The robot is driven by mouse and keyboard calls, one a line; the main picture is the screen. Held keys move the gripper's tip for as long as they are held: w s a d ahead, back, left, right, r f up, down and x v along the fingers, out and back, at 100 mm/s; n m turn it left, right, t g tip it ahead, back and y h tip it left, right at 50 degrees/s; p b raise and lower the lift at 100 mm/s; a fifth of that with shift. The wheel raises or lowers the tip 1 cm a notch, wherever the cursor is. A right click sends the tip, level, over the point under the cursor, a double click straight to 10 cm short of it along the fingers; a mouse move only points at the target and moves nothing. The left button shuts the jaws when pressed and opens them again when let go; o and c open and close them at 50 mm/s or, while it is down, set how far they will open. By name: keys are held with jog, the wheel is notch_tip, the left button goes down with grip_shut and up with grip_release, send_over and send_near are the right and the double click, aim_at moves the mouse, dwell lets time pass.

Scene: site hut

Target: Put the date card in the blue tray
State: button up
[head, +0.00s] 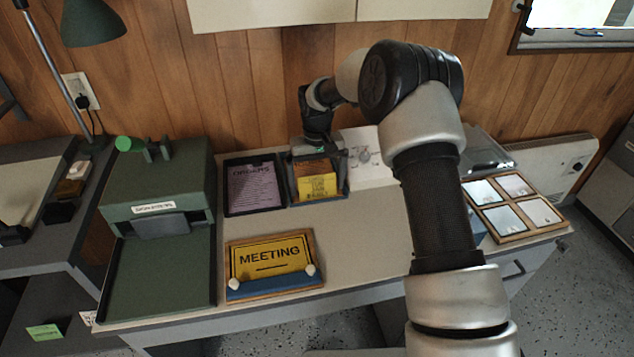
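A yellow card (318,187) with small dark print, which I cannot read well enough to confirm as the date card, lies in a dark tray (345,190) at the back middle of the desk. An orange-brown piece is behind it in that tray. My gripper (318,143) is at the back edge of this tray, pointing down; its fingertips are small and dark, so its opening and any contact are unclear. A bit of blue (477,229) shows just right of my arm, perhaps part of the blue tray; my arm hides most of it.
A black tray with a purple card (254,187) stands left of the yellow card. A yellow MEETING sign (270,257) sits in front. A green machine (158,205) is at left. A wood-framed holder (549,228) with several pale cards is at right. The desk middle (365,225) is clear.

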aim_at(317, 176)
jog(key=shift+r, duration=0.1)
notch_tip(317, 176, up, 7)
jog(key=shift+r+p, duration=0.2)
jog(key=shift+p, duration=0.45)
dwell(1.9)
